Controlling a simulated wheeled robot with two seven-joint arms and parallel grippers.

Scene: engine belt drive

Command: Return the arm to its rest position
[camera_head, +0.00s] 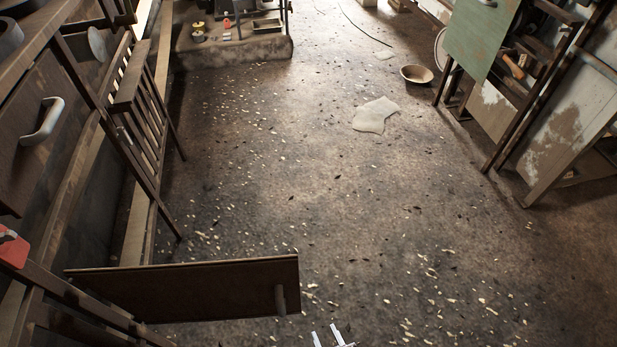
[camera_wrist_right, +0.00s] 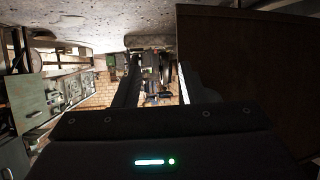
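My right gripper (camera_head: 327,338) shows only as two pale fingertips at the bottom edge of the head view. They stand apart with floor visible between them, and nothing is held. In the right wrist view my dark gripper body (camera_wrist_right: 160,125) crosses the lower part, and the room shows past it. The rest of the right arm is hidden from the head view. My left gripper is in neither view.
A dark wooden panel (camera_head: 190,290) with a knob juts out at lower left, close to my right gripper. Slatted wooden furniture (camera_head: 140,95) lines the left. A bowl (camera_head: 416,74) and pale sheet (camera_head: 375,115) lie on the floor. The middle floor is open.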

